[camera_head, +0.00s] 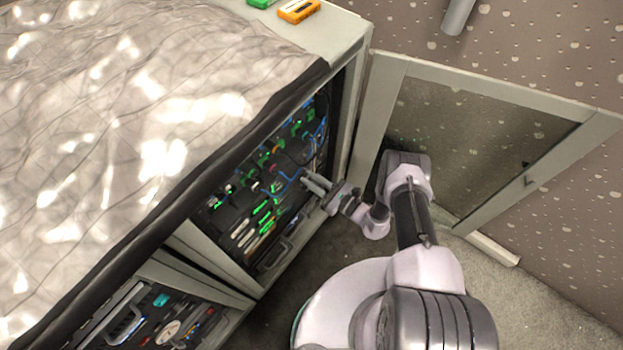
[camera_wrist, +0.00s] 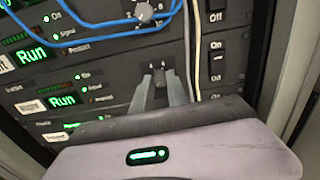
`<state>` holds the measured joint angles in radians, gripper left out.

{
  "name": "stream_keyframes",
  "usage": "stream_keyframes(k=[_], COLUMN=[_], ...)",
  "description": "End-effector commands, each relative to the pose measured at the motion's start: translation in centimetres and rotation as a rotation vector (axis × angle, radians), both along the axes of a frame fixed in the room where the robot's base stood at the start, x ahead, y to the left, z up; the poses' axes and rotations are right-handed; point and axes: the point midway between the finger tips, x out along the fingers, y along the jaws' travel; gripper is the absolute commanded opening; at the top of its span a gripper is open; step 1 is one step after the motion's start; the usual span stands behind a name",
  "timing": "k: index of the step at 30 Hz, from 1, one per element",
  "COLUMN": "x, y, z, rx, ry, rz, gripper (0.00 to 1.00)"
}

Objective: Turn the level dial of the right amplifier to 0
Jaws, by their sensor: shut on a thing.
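My gripper (camera_wrist: 160,78) is shut on a small dark dial (camera_wrist: 159,76) on the front of a black rack unit in the wrist view. The fingers lie on either side of the dial and hide most of it; its pointer and the numbers around it cannot be read clearly. This unit has a green "Run" display (camera_wrist: 62,100) at left and a rocker switch (camera_wrist: 217,75) at right. In the head view my gripper (camera_head: 316,184) reaches into the open rack (camera_head: 272,185), where the dial is too small to make out.
A grey dial (camera_wrist: 144,12) sits on the unit above. Blue cables (camera_wrist: 80,35) and pale cables (camera_wrist: 192,45) hang across the fronts. The open framed door (camera_head: 485,80) stands right of my arm. A second open bay (camera_head: 150,320) is at lower left.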

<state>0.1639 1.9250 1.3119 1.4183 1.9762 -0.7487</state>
Motion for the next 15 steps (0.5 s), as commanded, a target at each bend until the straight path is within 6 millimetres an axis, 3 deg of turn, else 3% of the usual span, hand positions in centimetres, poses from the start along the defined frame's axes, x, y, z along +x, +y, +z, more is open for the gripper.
stream_keyframes(k=[2, 3, 5, 15], x=[-0.05, -0.05, -0.03, -0.01], y=[-0.01, -0.01, -0.01, 0.0], z=[-0.05, -0.05, -0.04, -0.01], rx=[0.0, 0.0, 0.0, 0.001], ry=[0.001, 0.001, 0.001, 0.001], rz=[0.0, 0.0, 0.0, 0.0], gripper=[0.0, 0.27, 0.38, 0.41])
